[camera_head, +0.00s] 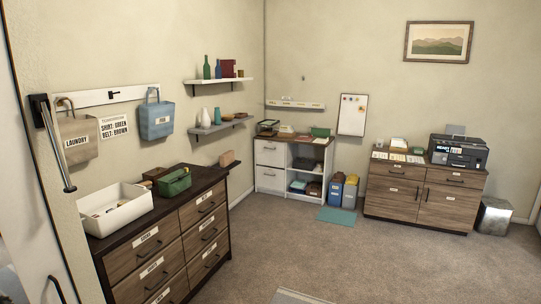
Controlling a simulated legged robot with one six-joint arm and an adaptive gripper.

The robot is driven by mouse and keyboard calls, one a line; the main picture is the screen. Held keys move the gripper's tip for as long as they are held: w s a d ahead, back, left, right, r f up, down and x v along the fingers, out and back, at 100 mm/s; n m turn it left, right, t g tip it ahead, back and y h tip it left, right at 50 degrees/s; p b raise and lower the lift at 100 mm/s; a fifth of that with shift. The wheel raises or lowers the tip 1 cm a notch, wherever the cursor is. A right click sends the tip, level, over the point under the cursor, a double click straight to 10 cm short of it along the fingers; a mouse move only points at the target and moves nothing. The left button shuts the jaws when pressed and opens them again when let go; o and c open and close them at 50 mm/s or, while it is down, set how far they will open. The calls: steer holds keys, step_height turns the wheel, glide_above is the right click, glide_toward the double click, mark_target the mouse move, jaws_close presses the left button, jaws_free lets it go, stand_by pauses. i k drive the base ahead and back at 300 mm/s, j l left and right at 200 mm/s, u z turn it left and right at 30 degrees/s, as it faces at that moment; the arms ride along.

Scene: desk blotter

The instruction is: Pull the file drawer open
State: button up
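A white cabinet (271,184) stands in the far corner with two drawers on its left side, an upper drawer (268,157) and a lower drawer (268,179). Both look shut, each with a small handle. No readable label tells me which drawer is the file drawer. A brown dresser (166,262) with labelled drawers is near at the left, and its visible drawers look shut. A wooden cabinet (447,208) at the right has two upper drawers and doors below, all looking shut. My gripper is not in view.
Carpet (330,250) lies open between the furniture. Blue and yellow bins (349,193) and a teal mat (337,215) are beside the white cabinet. A metal bin (494,216) stands at the right. A white tray (116,207) and a green caddy (174,182) sit on the dresser.

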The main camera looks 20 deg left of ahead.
mark_target(269, 153)
steer(key=u, duration=0.65)
steer(key=i, duration=6.4)
steer(key=i+j, duration=0.1)
steer(key=i, duration=0.65)
steer(key=i+j, duration=0.15)
steer(key=i, duration=0.6)
steer(key=i+z, duration=0.15)
steer(key=z, duration=0.3)
steer(key=i+z, duration=0.15)
steer(key=z, duration=0.3)
